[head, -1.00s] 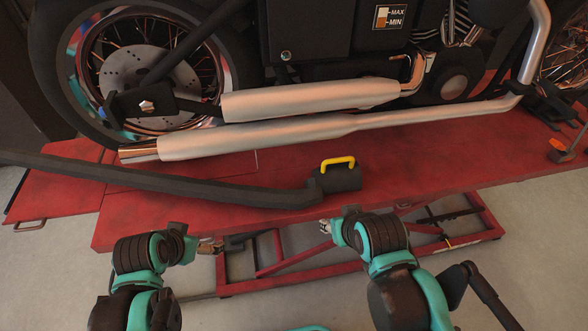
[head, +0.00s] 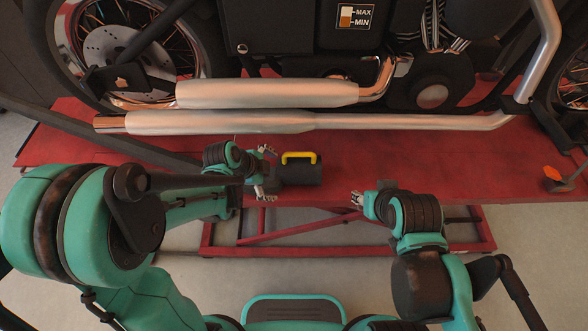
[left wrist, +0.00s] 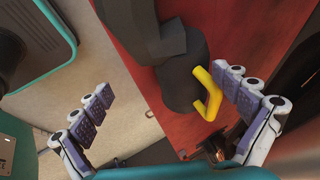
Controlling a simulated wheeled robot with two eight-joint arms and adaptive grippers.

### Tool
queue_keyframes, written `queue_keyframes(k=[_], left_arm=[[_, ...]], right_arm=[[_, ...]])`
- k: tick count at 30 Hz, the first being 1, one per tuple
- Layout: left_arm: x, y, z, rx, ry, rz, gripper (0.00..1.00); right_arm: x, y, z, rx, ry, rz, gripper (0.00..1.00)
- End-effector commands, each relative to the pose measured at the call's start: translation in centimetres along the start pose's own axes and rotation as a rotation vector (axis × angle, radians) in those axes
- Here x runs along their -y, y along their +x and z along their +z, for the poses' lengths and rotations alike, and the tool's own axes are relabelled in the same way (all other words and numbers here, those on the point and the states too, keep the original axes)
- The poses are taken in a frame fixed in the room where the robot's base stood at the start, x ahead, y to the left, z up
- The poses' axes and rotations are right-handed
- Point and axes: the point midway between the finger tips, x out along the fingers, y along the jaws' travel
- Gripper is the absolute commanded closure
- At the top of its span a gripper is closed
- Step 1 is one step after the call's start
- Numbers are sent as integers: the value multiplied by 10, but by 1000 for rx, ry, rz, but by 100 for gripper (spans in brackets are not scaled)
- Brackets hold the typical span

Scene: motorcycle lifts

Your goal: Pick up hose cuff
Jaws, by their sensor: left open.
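The hose cuff (head: 302,174) is a short black cylinder with a yellow handle (head: 299,156), lying on the red lift platform at the end of a dark hose. My left gripper (head: 267,172) is open just left of the cuff, its fingers spread towards the far and near sides. In the left wrist view the cuff (left wrist: 184,88) and yellow handle (left wrist: 205,92) show between the open fingers, close to the right finger; contact cannot be told. My right gripper (head: 357,198) is right of the cuff, near the platform's front edge; its fingers are too small to read.
The dark hose (head: 150,154) runs off to the left, partly hidden by my left arm. An orange-topped part (head: 553,174) stands at far right.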

Motion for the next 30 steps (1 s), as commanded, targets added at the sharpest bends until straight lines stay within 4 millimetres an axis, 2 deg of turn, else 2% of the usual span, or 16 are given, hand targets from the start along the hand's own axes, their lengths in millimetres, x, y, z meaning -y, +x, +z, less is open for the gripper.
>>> queue_keyframes(k=[3,13,18,21,30], left_arm=[[13,13,-13,-1,3,2,1],[32,28,-31,0,1,1,1],[31,60,-29,0,0,1,1],[31,72,-28,1,-1,0,1],[32,76,-29,1,-2,0,1]], right_arm=[[0,5,3,0,0,0,60],[0,9,6,0,0,0,60],[0,20,14,0,0,0,60],[0,24,17,0,0,0,60],[0,24,17,0,0,0,60]])
